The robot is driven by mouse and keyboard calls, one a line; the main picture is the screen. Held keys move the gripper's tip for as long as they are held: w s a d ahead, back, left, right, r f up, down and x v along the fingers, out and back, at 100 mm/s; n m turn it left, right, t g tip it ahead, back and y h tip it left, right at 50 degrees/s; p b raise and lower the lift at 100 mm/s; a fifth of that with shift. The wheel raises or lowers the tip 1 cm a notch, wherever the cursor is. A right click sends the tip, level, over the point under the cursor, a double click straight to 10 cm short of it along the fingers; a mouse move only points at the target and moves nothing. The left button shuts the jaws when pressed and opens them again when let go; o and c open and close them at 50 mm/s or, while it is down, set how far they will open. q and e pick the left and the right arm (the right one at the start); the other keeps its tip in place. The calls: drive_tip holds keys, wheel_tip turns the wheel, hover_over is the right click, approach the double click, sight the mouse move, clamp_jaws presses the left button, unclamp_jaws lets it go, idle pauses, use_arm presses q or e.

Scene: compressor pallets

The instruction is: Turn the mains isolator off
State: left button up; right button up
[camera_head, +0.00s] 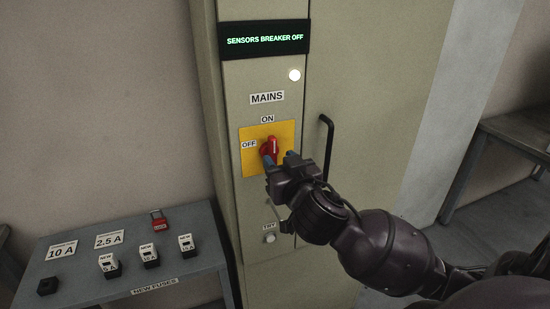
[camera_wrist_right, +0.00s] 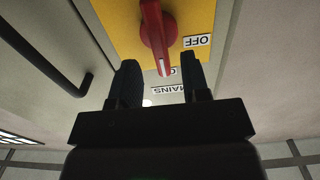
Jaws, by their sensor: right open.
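The mains isolator is a red rotary handle (camera_head: 268,147) on a yellow plate (camera_head: 285,130) on the cabinet front. Its white mark points up at the ON label (camera_head: 267,119); the OFF label (camera_head: 249,144) is at the left. The handle also shows in the right wrist view (camera_wrist_right: 157,27), upside down, with its marked tip towards MAINS. My right gripper (camera_head: 279,160) is open and empty, just in front of and below the handle. In the right wrist view its fingers (camera_wrist_right: 159,62) are apart, one to each side of the handle's tip. I cannot tell whether they touch it. My left gripper is not in view.
The display (camera_head: 265,39) reads "SENSORS BREAKER OFF", with a lit white lamp (camera_head: 294,75) below. A black door handle (camera_head: 327,145) stands out right of the isolator. A grey table (camera_head: 190,275) at the lower left holds several fuses and a red padlock (camera_head: 159,220).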

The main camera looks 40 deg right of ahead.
sight(271, 154)
drive_tip(key=shift+x, duration=1.5)
clamp_jaws()
